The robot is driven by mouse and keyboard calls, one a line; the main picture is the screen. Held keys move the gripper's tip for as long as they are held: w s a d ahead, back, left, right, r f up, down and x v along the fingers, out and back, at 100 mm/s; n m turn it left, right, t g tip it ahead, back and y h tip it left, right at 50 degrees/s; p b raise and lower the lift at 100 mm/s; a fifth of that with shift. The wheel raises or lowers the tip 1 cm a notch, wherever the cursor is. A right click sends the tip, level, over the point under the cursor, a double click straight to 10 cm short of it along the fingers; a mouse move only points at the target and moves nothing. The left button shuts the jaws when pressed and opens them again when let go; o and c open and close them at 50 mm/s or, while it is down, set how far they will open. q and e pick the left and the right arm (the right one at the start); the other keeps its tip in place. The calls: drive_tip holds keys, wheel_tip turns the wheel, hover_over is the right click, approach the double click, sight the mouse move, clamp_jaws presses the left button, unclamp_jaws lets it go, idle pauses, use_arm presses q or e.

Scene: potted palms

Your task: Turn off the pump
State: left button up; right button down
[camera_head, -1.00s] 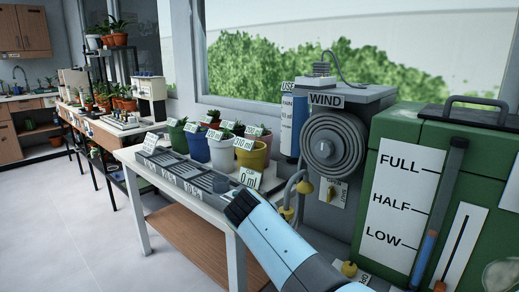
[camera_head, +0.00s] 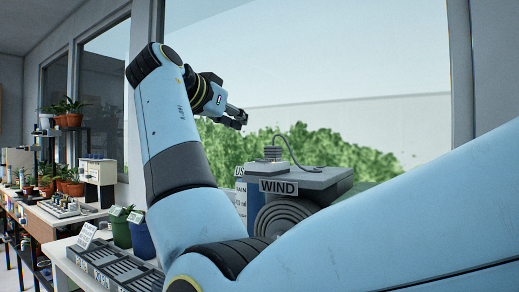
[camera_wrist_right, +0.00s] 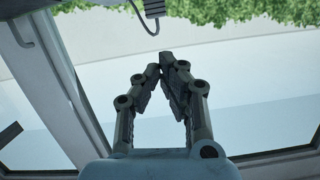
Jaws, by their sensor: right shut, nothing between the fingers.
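The grey machine labelled WIND (camera_head: 322,181) stands before the window. Its round ribbed front (camera_head: 283,214) shows only in its upper part, because my right arm crosses in front. Its lower front, where a yellow knob showed earlier, is hidden. I cannot tell which part is the pump's switch. My right gripper (camera_head: 238,116) is raised above and left of the machine, in front of the window, touching nothing. In the right wrist view its fingers (camera_wrist_right: 167,66) are shut and empty. My left gripper is not in view.
A blue cylinder (camera_head: 240,196) stands left of the machine. A cable (camera_head: 291,148) rises from a small block on the machine's top.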

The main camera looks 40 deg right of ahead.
drive_tip(key=p, duration=0.1)
hover_over(267, 151)
drive_tip(key=s+a, duration=0.3)
drive_tip(key=a, duration=0.1)
drive_tip(key=shift+w+a+f, duration=0.15)
drive_tip(key=shift+w+f, duration=0.05)
drive_tip(key=shift+f, duration=0.9)
drive_tip(key=f, duration=0.3)
drive_tip(key=shift+w+d+f, duration=0.15)
drive_tip(key=shift+w+d, duration=0.1)
drive_tip(key=shift+w, duration=0.1)
drive_tip(key=shift+f, duration=0.55)
drive_tip(key=shift+a, duration=0.1)
